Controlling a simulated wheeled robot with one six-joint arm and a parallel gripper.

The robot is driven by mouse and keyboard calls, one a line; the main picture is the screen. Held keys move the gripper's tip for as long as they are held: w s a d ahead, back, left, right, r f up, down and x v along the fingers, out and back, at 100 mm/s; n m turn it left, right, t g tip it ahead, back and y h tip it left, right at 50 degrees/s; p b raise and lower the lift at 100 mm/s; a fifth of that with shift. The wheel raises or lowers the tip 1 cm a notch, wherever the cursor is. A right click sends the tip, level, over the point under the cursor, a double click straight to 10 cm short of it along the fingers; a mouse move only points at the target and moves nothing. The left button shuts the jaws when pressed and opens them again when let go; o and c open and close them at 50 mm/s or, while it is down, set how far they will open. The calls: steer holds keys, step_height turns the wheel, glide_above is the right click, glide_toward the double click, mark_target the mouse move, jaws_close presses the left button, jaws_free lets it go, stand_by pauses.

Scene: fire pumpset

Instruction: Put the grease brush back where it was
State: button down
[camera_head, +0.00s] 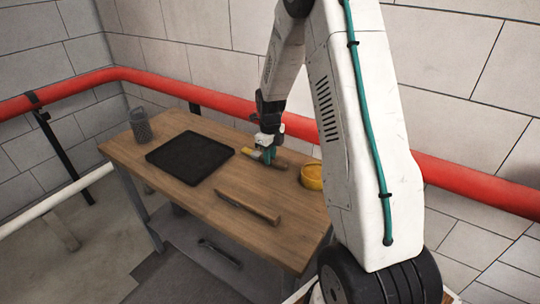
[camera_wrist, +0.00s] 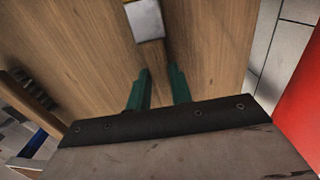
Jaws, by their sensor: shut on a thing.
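The grease brush (camera_head: 256,155) is low over or on the wooden table, near its back edge; I cannot tell whether it touches. Its yellowish end shows left of my gripper (camera_head: 267,150) in the head view, with a wood-coloured part to the right. In the wrist view a pale grey block (camera_wrist: 146,20), which looks like the brush's ferrule, lies beyond the green fingertips. My gripper (camera_wrist: 158,85) is shut on the brush; the gripped part is hard to make out against the wood.
The table (camera_head: 190,205) carries a black tray (camera_head: 190,157), a dark mesh cup (camera_head: 140,125) at the left, a yellow bowl (camera_head: 312,176) right of my gripper and a wooden bar (camera_head: 248,205) in front. A red pipe (camera_head: 220,101) runs behind. Bare wood lies between tray and bar.

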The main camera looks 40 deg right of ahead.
steer(key=shift+f, duration=0.1)
steer(key=c, duration=1.3)
jaws_free()
steer(key=shift+o, duration=0.2)
step_height(320, 180, up, 12)
steer(key=s+a+r+n, duration=0.5)
steer(key=a+r+n, duration=0.1)
steer(key=r, duration=0.1)
steer(key=s+a+r+n, duration=0.7)
steer(key=s+a+n, duration=0.1)
steer(key=s+n, duration=0.2)
steer(key=s+a+n, duration=0.3)
steer(key=s+n, duration=0.5)
steer(key=s+a+n+t, duration=0.1)
steer(key=s+a+n, duration=0.2)
steer(key=s+n, duration=0.5)
steer(key=shift+s, duration=0.75)
